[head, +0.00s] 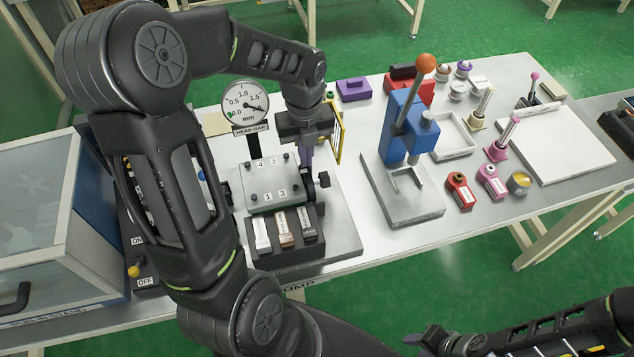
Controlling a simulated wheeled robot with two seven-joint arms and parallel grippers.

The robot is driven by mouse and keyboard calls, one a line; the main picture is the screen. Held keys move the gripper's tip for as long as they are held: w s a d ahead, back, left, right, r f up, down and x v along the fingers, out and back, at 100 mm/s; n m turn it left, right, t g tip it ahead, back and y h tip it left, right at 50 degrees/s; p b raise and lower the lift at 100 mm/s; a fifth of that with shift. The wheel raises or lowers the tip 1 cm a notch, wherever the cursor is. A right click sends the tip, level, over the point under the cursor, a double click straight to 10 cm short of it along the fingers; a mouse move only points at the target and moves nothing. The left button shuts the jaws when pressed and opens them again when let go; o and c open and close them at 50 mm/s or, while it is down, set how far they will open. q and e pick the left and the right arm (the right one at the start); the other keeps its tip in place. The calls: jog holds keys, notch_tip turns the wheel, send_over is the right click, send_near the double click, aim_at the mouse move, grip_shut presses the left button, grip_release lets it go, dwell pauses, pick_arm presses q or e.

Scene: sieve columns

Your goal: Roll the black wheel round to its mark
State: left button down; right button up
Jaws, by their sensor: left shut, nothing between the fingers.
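A small black wheel (324,179) appears to sit at the right side of the head-gap fixture, whose grey plate (268,185) carries the numbers 1 to 4. No mark on the wheel can be made out. A round dial gauge (246,102) in mm, labelled HEAD GAP, stands behind the plate; its dark needle points right, near 1.5, and a green patch shows near 0.0. My left gripper (307,158) points down, shut and empty, above the plate's back right corner, just behind the wheel. Whether it touches the wheel cannot be told.
A yellow frame (338,132) stands right of my left gripper. A blue press (402,128) with an orange-knobbed lever stands further right. A black block with several labelled pieces (285,257) lies in front of the plate. A blue-framed cabinet (50,215) is at left.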

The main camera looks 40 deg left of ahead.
aim_at(312, 185)
pick_arm(q)
jog(key=shift+s+d+r+p, duration=0.2)
jog(key=shift+s+d+p, duration=0.1)
jog(key=shift+s+d, duration=0.15)
dwell(0.8)
jog(key=shift+s+d, duration=0.35)
jog(key=shift+d, duration=0.25)
dwell(0.9)
jog(key=shift+s+d+f, duration=0.25)
jog(key=shift+s+d, duration=0.15)
jog(key=shift+d, duration=0.1)
jog(key=shift+s+d+f, duration=0.25)
jog(key=shift+s+d, duration=0.15)
jog(key=shift+d, duration=0.05)
dwell(1.9)
jog(key=shift+r, duration=0.1)
jog(key=shift+r+p, duration=2.25)
jog(key=shift+r, duration=0.2)
